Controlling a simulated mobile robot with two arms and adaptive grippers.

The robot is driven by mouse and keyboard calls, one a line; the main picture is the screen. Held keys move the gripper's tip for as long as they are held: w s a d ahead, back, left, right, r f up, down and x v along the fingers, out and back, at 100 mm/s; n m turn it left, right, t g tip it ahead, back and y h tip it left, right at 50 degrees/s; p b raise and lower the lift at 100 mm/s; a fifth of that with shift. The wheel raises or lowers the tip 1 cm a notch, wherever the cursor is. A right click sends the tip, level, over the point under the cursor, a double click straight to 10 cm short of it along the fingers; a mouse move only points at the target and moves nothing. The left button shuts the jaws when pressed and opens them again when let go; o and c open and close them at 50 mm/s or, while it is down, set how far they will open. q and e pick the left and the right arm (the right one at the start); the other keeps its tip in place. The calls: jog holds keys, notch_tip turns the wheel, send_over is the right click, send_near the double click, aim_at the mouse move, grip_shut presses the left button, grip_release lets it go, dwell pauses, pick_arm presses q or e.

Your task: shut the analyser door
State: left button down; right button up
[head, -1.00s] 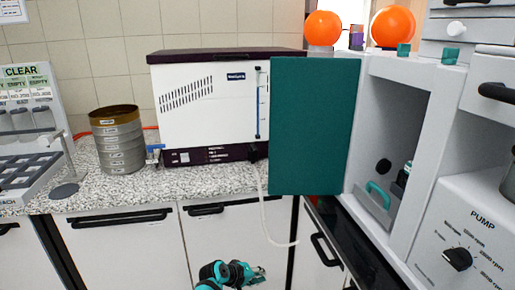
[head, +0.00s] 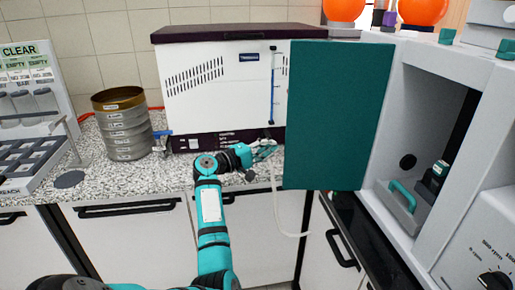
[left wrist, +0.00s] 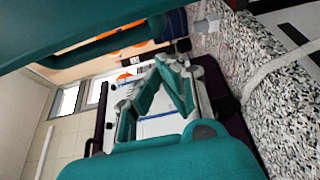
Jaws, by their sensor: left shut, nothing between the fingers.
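The analyser door (head: 338,115) is a flat teal panel in the head view. It stands open, swung out to the left of the grey analyser (head: 425,95), whose compartment shows open. My left gripper (head: 268,150) is shut and empty, just left of the door's free edge near its lower half, with a small gap seen between them. In the left wrist view the shut fingers (left wrist: 172,82) point away from the camera. A teal panel with a bar handle (left wrist: 100,42), seemingly the door, fills the upper left there. My right gripper is not in view.
A white box instrument (head: 215,90) stands behind my gripper, with a pale hose (head: 277,205) hanging from it. A sieve stack (head: 124,125) stands on the speckled counter at left. Orange-topped vessels (head: 420,10) stand on the analyser. A teal-handled drawer (head: 402,200) sits inside the compartment.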

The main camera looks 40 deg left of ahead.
pick_arm(q)
jog(key=d+p, duration=0.2)
jog(key=d, duration=0.1)
jog(key=shift+s+d+p, duration=0.1)
jog(key=shift+s+p, duration=0.2)
dwell(0.4)
